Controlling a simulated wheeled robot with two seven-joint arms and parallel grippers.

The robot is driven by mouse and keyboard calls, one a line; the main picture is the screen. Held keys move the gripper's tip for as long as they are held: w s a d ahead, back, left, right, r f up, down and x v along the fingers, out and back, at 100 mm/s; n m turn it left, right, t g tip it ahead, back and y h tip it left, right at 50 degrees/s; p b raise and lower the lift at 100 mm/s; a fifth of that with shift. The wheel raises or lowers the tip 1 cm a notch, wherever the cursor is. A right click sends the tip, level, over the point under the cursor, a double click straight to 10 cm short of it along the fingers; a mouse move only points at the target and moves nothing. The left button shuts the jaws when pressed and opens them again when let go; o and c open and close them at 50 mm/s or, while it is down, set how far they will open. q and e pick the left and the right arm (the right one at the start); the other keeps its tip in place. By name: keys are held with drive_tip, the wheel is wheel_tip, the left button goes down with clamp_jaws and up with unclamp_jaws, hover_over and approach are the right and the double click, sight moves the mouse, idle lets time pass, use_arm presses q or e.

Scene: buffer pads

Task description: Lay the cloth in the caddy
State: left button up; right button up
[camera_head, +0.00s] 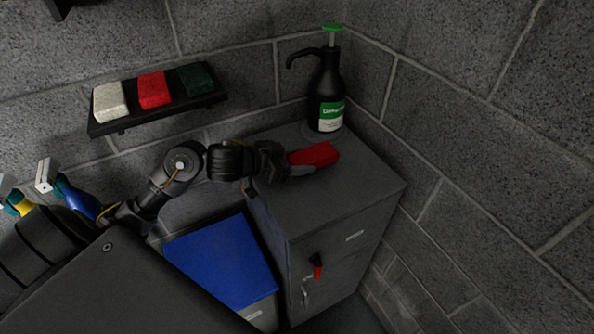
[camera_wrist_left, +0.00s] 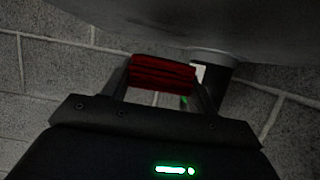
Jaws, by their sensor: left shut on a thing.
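My left gripper (camera_head: 300,164) reaches over the top of the grey cabinet (camera_head: 350,192). It is shut on a red pad (camera_head: 318,153), a block with a ridged or folded look. The left wrist view shows the red pad (camera_wrist_left: 162,72) between both fingers, near the cabinet top. Whether the pad touches the cabinet top I cannot tell. I see nothing that is plainly a cloth or a caddy. My right gripper is not in view.
A black pump bottle (camera_head: 326,95) with a green top stands at the cabinet's back corner. A wall shelf (camera_head: 158,120) holds a white pad (camera_head: 111,102), another red pad (camera_head: 154,90) and a dark green pad (camera_head: 196,79). A blue-topped box (camera_head: 220,262) stands left of the cabinet. The cabinet's front top is clear.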

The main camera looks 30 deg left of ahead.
use_arm(q)
drive_tip(key=shift+a+f, duration=0.25)
drive_tip(key=shift+f, duration=0.1)
drive_tip(key=shift+w+f, duration=0.15)
drive_tip(key=shift+f, duration=1.3)
drive_tip(key=shift+f, duration=0.1)
drive_tip(key=o, duration=1)
drive_tip(key=shift+f, duration=0.1)
drive_tip(key=shift+c, duration=0.2)
